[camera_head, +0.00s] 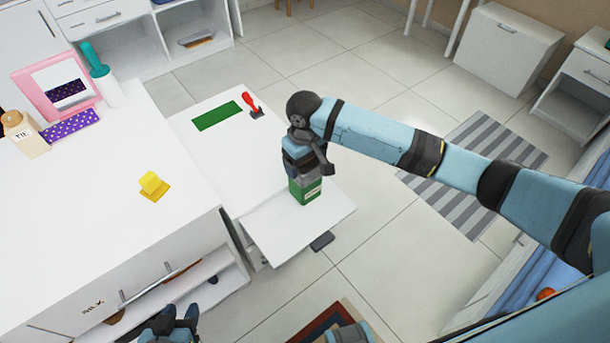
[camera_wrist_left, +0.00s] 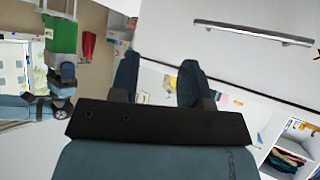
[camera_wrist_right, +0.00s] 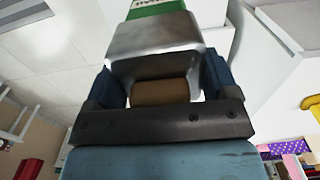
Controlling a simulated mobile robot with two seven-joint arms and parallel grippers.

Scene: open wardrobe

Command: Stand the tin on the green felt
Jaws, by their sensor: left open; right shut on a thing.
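The tin (camera_head: 306,191) is green with a pale label and a silvery shoulder. My right gripper (camera_head: 305,165) is shut on its top from above; the right wrist view shows the fingers (camera_wrist_right: 158,88) around a brownish cap, with the silvery shoulder (camera_wrist_right: 155,45) beyond. The tin is over the white pull-out board; whether it touches is unclear. It also shows in the left wrist view (camera_wrist_left: 60,34). The green felt (camera_head: 217,115) lies flat and bare on the white top, farther back and left. My left gripper (camera_head: 176,318) is open and empty, low before the drawer front (camera_wrist_left: 255,50).
A red-handled item (camera_head: 250,101) stands just right of the felt. A yellow block (camera_head: 151,183), a pink frame (camera_head: 30,85), a purple dotted cloth (camera_head: 70,126) and a teal-topped bottle (camera_head: 98,75) are on the left counter. The white top between tin and felt looks clear.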

